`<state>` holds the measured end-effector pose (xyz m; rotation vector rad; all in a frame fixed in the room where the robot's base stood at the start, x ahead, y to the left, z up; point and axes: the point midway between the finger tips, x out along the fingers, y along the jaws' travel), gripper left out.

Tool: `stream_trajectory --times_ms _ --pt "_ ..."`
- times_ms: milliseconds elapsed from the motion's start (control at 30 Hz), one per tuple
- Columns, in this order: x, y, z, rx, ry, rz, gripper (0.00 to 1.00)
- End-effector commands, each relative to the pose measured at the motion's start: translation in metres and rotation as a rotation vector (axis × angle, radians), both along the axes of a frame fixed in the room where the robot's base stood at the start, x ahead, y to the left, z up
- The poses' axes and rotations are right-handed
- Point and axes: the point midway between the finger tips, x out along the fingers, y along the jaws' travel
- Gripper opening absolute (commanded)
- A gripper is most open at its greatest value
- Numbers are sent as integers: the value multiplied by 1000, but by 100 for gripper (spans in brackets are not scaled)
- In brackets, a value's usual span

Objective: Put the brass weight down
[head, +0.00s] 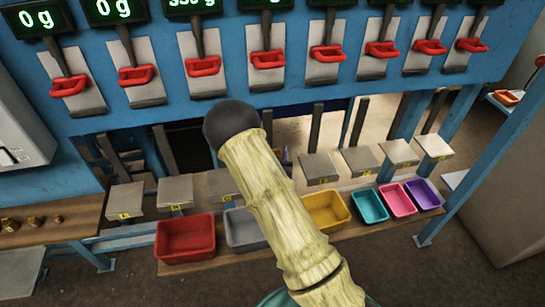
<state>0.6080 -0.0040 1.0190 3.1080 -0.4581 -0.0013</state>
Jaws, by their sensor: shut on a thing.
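Several small brass weights stand on a wooden table at the left edge of the head view, among them a larger weight (10,225), a middle one (34,221) and a small one (58,218). I cannot tell which of them, if any, is the task's weight. My pale, bamboo-like arm rises through the middle of the view and ends in a dark ball joint. No gripper fingers show, and nothing held can be seen.
A blue frame (225,80) carries green displays and red-handled levers (136,75). Below are small grey scale plates (175,191). Bins stand in front: red (187,253), grey (240,245), yellow (326,226), teal (369,206), pink (397,200) and purple (423,194). Bare wood shows beside the weights.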

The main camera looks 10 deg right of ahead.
Motion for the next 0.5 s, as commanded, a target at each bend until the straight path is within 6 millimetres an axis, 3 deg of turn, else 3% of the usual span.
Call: stream_trajectory --times_ms 267,500 --pt "36 -1 4 -1 -6 -1 0" --pt "34 -1 -22 -2 -3 -1 0"
